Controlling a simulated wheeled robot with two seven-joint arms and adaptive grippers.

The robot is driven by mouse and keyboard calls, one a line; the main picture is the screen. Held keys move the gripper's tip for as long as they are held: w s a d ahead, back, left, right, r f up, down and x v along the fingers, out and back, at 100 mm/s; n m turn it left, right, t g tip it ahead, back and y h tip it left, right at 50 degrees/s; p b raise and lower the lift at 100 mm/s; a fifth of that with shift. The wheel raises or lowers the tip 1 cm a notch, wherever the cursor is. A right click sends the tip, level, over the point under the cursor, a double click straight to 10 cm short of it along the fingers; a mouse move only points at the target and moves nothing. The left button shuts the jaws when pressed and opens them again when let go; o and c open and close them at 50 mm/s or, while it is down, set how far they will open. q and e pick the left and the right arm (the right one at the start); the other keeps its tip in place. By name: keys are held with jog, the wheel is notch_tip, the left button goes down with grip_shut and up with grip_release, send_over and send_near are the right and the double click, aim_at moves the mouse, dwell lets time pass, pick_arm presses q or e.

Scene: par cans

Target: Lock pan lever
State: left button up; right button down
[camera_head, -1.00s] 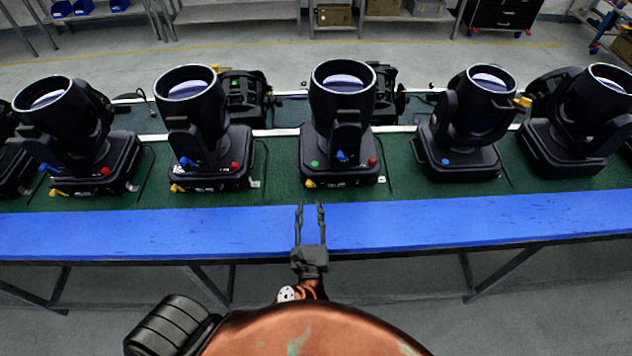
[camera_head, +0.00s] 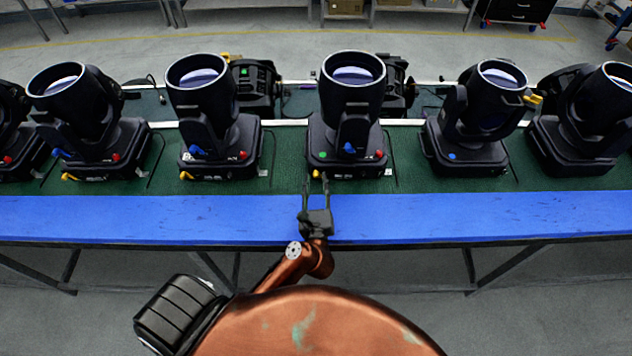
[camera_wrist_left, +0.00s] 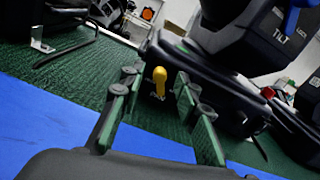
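The middle par can (camera_head: 352,100) stands upright on its black base (camera_head: 340,150) on the green table top. A small yellow lever (camera_head: 316,174) sticks out low on the front of that base; it is probably the pan lever. In the left wrist view the yellow lever (camera_wrist_left: 159,78) shows just beyond the fingertips, between them. My left gripper (camera_head: 315,188) is open and empty, over the blue table edge in front of the lever. In the left wrist view its two fingers (camera_wrist_left: 158,92) stand apart, not touching the lever. My right gripper is not in view.
A blue lever (camera_wrist_left: 291,20) beside a TILT label sits above on the lamp's yoke. Similar lamps stand left (camera_head: 205,120) and right (camera_head: 480,120) in the row. The blue table edge (camera_head: 120,218) is bare. More lamps (camera_head: 250,85) lie behind.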

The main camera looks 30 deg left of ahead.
pick_arm(q)
jog(key=shift+c, duration=0.7)
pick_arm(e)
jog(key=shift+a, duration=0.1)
pick_arm(q)
grip_shut()
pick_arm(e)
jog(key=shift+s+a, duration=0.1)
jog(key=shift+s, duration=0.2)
